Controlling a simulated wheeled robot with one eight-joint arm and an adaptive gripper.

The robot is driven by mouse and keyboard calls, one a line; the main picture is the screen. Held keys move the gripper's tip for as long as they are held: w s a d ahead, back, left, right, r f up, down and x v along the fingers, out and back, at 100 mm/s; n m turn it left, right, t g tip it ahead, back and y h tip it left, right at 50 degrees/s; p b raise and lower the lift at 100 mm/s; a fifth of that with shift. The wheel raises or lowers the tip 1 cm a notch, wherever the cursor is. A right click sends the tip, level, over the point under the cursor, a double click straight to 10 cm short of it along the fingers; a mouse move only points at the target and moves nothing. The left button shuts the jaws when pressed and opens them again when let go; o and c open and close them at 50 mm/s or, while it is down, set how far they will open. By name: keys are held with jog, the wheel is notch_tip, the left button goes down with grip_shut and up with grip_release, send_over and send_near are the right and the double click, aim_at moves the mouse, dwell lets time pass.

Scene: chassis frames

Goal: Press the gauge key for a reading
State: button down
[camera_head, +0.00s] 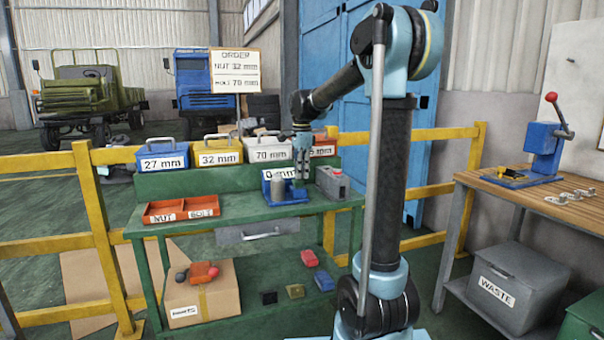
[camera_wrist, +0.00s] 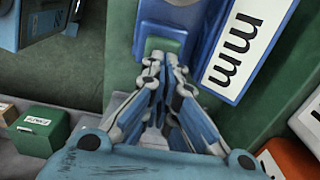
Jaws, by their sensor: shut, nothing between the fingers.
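The blue gauge (camera_head: 267,191) stands on the green bench and has a white display (camera_head: 281,174) that reads "0 mm" as far as I can see. In the wrist view the display (camera_wrist: 245,42) shows "mm", and a green key (camera_wrist: 165,46) sits on the gauge's blue body (camera_wrist: 190,14). A grey cylinder (camera_head: 278,187) shows at the gauge. My gripper (camera_head: 302,177) is shut and empty, pointing down at the gauge. In the wrist view its fingertips (camera_wrist: 164,64) are right at the green key. I cannot tell whether they touch it.
Red NUT and BOLT trays (camera_head: 180,210) lie at the left of the green bench (camera_head: 240,222). Several labelled cases, including a yellow one (camera_head: 217,154), line the back. An order sign (camera_head: 235,70) stands behind.

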jog(key=shift+f, duration=0.1)
jog(key=shift+s+f, duration=0.1)
jog(key=shift+f, duration=0.85)
jog(key=shift+s, duration=0.3)
jog(key=shift+r, duration=0.15)
jog(key=shift+w+r, duration=0.3)
jog(key=shift+w, duration=0.05)
jog(key=shift+w+r, duration=0.2)
jog(key=shift+w, duration=0.35)
notch_tip(320, 180, up, 13)
jog(key=s, duration=0.1)
jog(key=shift+s, duration=0.25)
jog(key=shift+r, duration=0.1)
